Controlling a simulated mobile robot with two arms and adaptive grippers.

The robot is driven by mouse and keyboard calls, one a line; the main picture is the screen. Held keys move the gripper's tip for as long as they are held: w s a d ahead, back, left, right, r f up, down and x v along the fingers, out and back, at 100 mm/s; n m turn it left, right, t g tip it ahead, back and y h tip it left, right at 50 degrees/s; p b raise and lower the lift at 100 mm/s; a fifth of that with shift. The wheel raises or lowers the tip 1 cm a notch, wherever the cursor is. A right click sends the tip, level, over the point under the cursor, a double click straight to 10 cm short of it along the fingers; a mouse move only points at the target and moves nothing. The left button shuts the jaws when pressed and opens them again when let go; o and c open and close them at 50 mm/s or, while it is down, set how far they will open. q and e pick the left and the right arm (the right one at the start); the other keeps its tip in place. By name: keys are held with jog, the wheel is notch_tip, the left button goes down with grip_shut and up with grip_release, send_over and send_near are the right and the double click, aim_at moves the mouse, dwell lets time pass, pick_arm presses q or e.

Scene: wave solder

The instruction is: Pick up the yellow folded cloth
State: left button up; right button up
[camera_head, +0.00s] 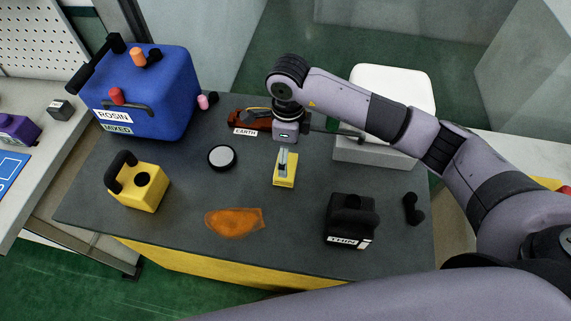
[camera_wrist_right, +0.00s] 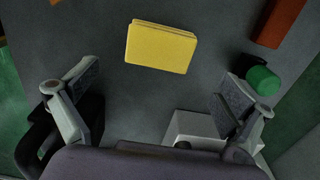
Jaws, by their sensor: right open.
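The yellow folded cloth (camera_head: 285,178) lies flat on the dark table top, near its middle. In the right wrist view the cloth (camera_wrist_right: 160,47) is a thick yellow rectangle, slightly turned, at the upper centre. My right gripper (camera_head: 284,158) points down over the far edge of the cloth and hides part of it in the head view. In the wrist view the right gripper (camera_wrist_right: 160,95) has its fingers wide apart, with bare table between them. The cloth is apart from both fingers. My left gripper is not in view.
Around the cloth stand a round grey-lidded tin (camera_head: 222,158), an orange translucent piece (camera_head: 234,223), a black container (camera_head: 348,234), a yellow can (camera_head: 149,196) and a blue ROSIN container (camera_head: 165,85). A brown EARTH-labelled item (camera_head: 240,119) and a white-grey box (camera_head: 372,155) flank the gripper.

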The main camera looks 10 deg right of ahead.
jog(key=shift+f, duration=0.65)
jog(key=f+p, duration=0.2)
jog(key=f, duration=0.2)
jog(key=shift+a+f, duration=0.1)
jog(key=shift+a, duration=0.1)
jog(key=shift+f, duration=0.55)
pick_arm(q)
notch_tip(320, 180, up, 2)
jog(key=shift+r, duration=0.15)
pick_arm(e)
jog(key=shift+c, duration=0.5)
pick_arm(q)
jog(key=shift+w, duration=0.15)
pick_arm(e)
jog(key=c, duration=1)
jog(key=shift+r, duration=0.1)
jog(key=shift+c, duration=0.2)
pick_arm(q)
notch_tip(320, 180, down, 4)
jog(key=b, duration=0.3)
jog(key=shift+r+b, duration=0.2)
jog(key=shift+b, duration=0.1)
pick_arm(e)
notch_tip(320, 180, up, 20)
